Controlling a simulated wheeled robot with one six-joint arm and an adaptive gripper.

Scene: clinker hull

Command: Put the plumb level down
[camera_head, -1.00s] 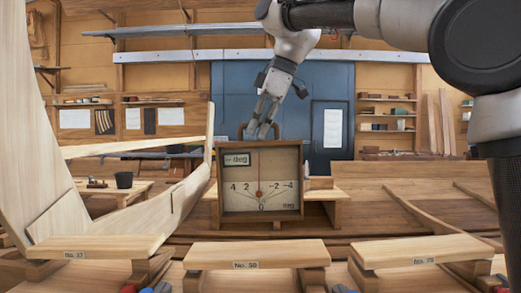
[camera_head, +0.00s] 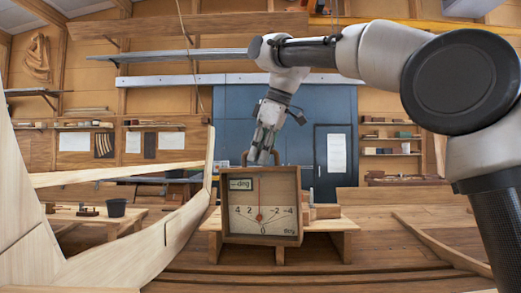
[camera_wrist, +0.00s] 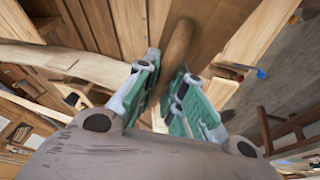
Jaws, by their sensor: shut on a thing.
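The plumb level (camera_head: 261,205) is a square wooden-framed box with a pale dial face, a red-centred needle and a "deg" window. It hangs upright from my gripper (camera_head: 262,158) in the head view, in front of a low wooden bench (camera_head: 338,226). In the wrist view my gripper (camera_wrist: 170,105) is shut on the level's brown rounded handle (camera_wrist: 178,48), which passes between the green finger pads. I cannot tell whether the level's base touches anything. The needle's lower part is hard to read at this size.
The curved hull planking (camera_head: 110,250) rises at the left, close to the level. A small table with a dark bucket (camera_head: 116,208) stands at the left behind it. A blue cabinet (camera_head: 285,130) is at the back. Planked floor (camera_head: 330,270) lies open in front.

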